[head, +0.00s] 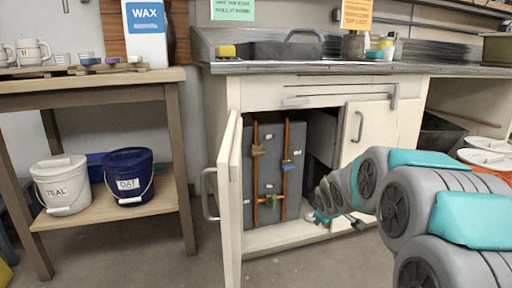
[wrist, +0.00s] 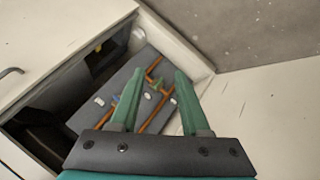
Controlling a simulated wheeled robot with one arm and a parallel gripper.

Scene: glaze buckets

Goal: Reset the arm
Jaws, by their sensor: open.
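My arm reaches out from the right in the head view toward the open cabinet under the counter. My gripper (head: 318,216) is small there, in front of the cabinet opening near its bottom edge. In the wrist view my gripper (wrist: 153,85) shows two green fingers spread apart with nothing between them. Beyond the fingers is the cabinet's inside, with a grey panel (wrist: 110,92) and copper pipes (wrist: 152,68). In the head view the grey panel (head: 269,188) and pipes (head: 256,165) stand inside the cabinet.
The left cabinet door (head: 230,205) stands open toward me; the right door (head: 358,135) has a handle. A wooden shelf unit (head: 120,205) at left holds a white TEAL bucket (head: 62,183) and a blue OAT bucket (head: 129,172). Bare floor (head: 185,262) lies between.

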